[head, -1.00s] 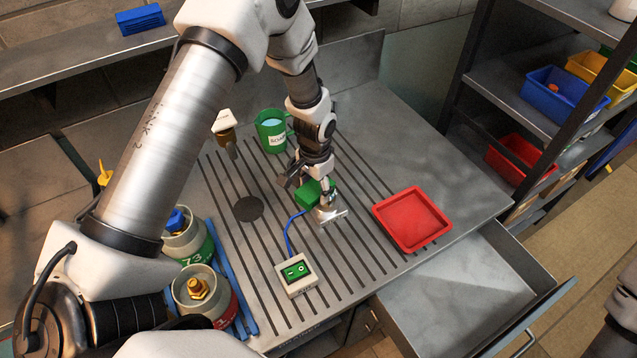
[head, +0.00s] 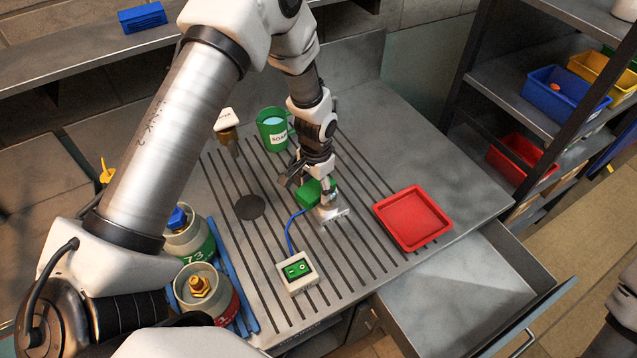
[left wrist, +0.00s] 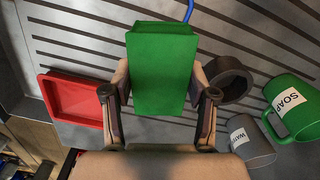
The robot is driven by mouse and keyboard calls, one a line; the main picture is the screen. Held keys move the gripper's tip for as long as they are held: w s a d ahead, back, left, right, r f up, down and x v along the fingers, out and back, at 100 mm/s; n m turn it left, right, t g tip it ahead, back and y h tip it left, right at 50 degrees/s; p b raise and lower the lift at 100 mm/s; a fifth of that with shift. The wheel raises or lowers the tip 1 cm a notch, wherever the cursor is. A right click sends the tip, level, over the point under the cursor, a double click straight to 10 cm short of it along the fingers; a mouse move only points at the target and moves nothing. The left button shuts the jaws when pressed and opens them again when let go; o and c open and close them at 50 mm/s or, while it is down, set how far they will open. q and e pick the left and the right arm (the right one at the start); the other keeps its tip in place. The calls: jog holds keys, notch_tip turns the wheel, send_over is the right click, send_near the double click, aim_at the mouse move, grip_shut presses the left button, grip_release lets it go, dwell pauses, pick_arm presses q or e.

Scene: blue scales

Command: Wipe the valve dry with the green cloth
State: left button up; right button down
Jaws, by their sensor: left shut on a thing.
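The green cloth (left wrist: 163,70) looks like a thick folded block in the left wrist view, clasped between both finger pads. My left gripper (left wrist: 160,95) is shut on it. In the head view the green cloth (head: 309,194) shows at the end of my left arm, over the grooved worktop; the fingers are partly hidden there. Two grey bottles at the front left carry fittings: one brass valve (head: 199,286) and one blue-topped fitting (head: 177,217). The cloth is well apart from both. I cannot tell which valve the task names. My right gripper is out of view.
A red tray (head: 447,239) lies right of the cloth. A green SOAP mug (head: 273,138) and a white-topped brass item (head: 227,124) stand behind. A switch box (head: 296,272) with a blue cable (head: 289,238) lies in front. An open drawer (head: 455,308) juts out at the right front.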

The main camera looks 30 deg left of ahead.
pick_arm(q)
jog(key=shift+w+d+b, duration=0.25)
jog(key=shift+w+b, duration=0.05)
jog(key=shift+w, duration=0.55)
jog(key=shift+s+f, duration=0.1)
jog(key=shift+s, duration=0.35)
jog(key=shift+c, duration=0.5)
jog(key=shift+s+a, duration=0.1)
jog(key=shift+s, duration=0.15)
jog(key=shift+c, duration=1.2)
jog(key=shift+s+f+p, duration=0.1)
jog(key=shift+s+p, duration=0.2)
grip_shut()
jog(key=shift+w, duration=0.95)
jog(key=shift+s, duration=0.25)
jog(key=shift+s+a+r+p, duration=0.2)
jog(key=shift+s+p, duration=0.1)
jog(key=shift+s, duration=0.2)
jog(key=shift+w+d+f, duration=0.1)
jog(key=shift+w+d, duration=0.05)
jog(key=shift+w, duration=0.15)
jog(key=shift+w+d+b, duration=0.15)
jog(key=shift+w+b, duration=0.25)
jog(key=shift+w, duration=0.2)
